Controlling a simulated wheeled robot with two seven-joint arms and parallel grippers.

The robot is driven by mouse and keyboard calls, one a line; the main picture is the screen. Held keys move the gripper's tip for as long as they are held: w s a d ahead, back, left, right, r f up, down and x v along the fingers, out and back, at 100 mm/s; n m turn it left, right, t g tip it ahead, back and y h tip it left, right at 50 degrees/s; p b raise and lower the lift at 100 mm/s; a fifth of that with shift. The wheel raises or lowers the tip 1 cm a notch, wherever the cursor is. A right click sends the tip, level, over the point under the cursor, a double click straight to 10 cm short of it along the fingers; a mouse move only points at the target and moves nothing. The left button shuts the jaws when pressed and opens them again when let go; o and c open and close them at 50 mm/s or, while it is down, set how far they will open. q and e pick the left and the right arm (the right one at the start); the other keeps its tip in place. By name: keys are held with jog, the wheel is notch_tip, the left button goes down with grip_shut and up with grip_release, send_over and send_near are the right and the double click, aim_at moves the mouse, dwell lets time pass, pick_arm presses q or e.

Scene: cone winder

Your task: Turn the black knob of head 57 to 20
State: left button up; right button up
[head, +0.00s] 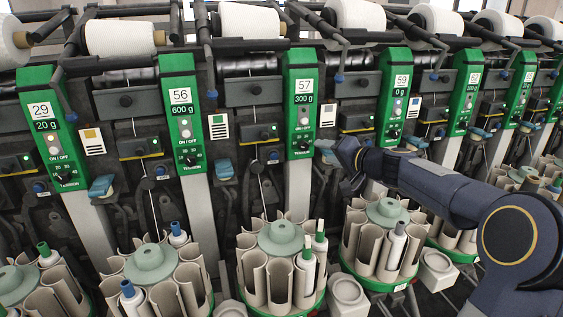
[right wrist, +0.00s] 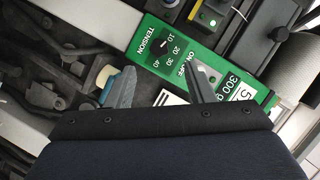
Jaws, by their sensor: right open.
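Head 57's green panel (head: 301,97) stands in the middle of the head view, showing 300 g. Its black tension knob (head: 304,146) is low on the panel, with the tip of my right gripper (head: 327,149) close to its right. In the right wrist view the knob (right wrist: 158,47) sits beside the numbers 10, 20, 30 and 40, and its white mark seems to point near 10. My right gripper (right wrist: 164,74) is open, its two grey fingers apart and empty. The knob lies beyond the fingertips, not between them. My left gripper is not in view.
Similar green panels stand on both sides, such as head 56 (head: 182,112) and head 59 (head: 395,95). A blue lever (head: 224,169) juts out left of head 57. Round bobbin magazines (head: 283,238) stand below, and white yarn cones (head: 249,21) sit above.

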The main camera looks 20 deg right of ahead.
aim_at(306, 147)
jog(key=p+x, duration=0.2)
jog(key=x, duration=0.5)
jog(key=shift+w+d+r, duration=0.1)
jog(key=shift+w+d, duration=0.05)
jog(key=shift+w+f, duration=0.2)
jog(key=shift+w, duration=0.3)
